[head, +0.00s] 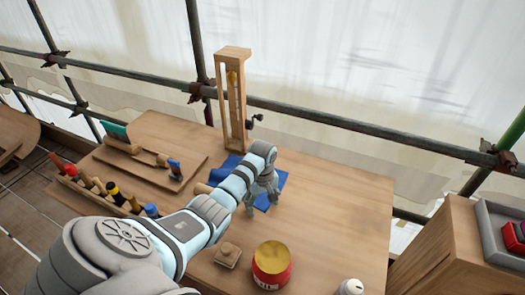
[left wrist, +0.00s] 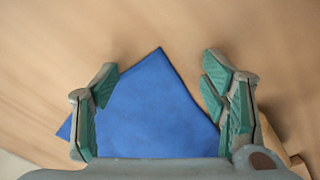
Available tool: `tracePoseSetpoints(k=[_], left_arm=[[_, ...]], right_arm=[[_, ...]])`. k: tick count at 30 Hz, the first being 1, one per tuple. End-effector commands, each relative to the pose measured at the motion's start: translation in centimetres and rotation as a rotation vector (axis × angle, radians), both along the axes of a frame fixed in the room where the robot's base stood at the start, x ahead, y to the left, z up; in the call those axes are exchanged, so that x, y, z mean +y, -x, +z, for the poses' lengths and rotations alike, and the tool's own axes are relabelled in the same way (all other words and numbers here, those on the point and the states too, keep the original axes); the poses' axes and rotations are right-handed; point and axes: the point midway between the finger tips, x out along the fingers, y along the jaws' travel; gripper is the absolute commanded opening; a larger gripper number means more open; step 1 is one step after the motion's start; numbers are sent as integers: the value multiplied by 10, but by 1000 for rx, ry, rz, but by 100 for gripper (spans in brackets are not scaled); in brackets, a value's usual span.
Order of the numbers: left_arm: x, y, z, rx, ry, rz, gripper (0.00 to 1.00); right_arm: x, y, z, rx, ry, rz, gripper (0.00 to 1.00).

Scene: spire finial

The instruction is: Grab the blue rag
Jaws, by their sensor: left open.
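The blue rag (head: 283,180) lies on the wooden table (head: 340,205) near its back, partly hidden by my left arm and gripper in the head view. In the left wrist view the rag (left wrist: 158,110) lies flat, with one corner pointing away from me. My left gripper (head: 262,202) is over the rag. In the left wrist view its fingers (left wrist: 160,95) are spread wide, with the rag in the gap between them. Nothing is held. The rag's near part is hidden behind the gripper body. My right gripper is not in view.
A tall wooden frame (head: 245,100) stands behind the rag. A rack of colored-handled tools (head: 113,192) and a wooden board (head: 195,160) are at left. A red tin with a gold top (head: 271,262) and a small wooden block (head: 228,254) stand in front. The table's right side is clear.

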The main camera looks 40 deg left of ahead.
Motion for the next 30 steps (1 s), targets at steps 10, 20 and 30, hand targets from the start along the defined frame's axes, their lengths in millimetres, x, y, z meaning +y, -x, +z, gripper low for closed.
tracePoseSetpoints(k=[10, 20, 30], left_arm=[[0, 0, -4, 1, 0, 0, 50], [-1, 1, -5, 1, 2, 0, 24], [-1, 1, -6, 2, 2, 0, 0]], right_arm=[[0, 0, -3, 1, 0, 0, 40], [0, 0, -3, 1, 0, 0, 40], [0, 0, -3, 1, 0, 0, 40]])
